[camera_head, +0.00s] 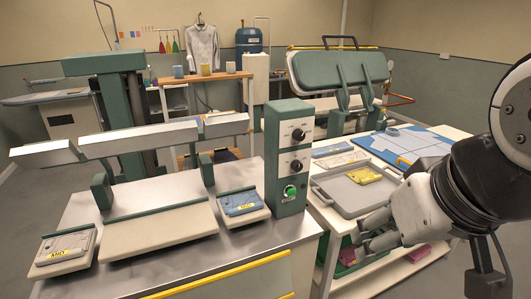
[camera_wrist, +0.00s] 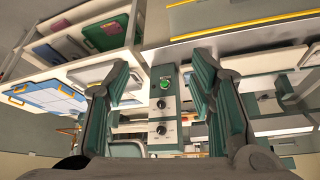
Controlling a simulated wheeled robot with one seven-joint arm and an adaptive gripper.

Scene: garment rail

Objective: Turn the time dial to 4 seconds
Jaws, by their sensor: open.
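The control box (camera_head: 288,150) is a dark green upright housing on the steel press table. The wrist view looks inverted; there the box face (camera_wrist: 153,118) with both dials (camera_wrist: 161,104) (camera_wrist: 161,129) shows between the spread fingers (camera_wrist: 162,64).
On the white side table are a grey tray (camera_head: 345,205) with a yellow packet (camera_head: 364,175) and a blue board (camera_head: 405,145). A press (camera_head: 340,77) stands behind.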

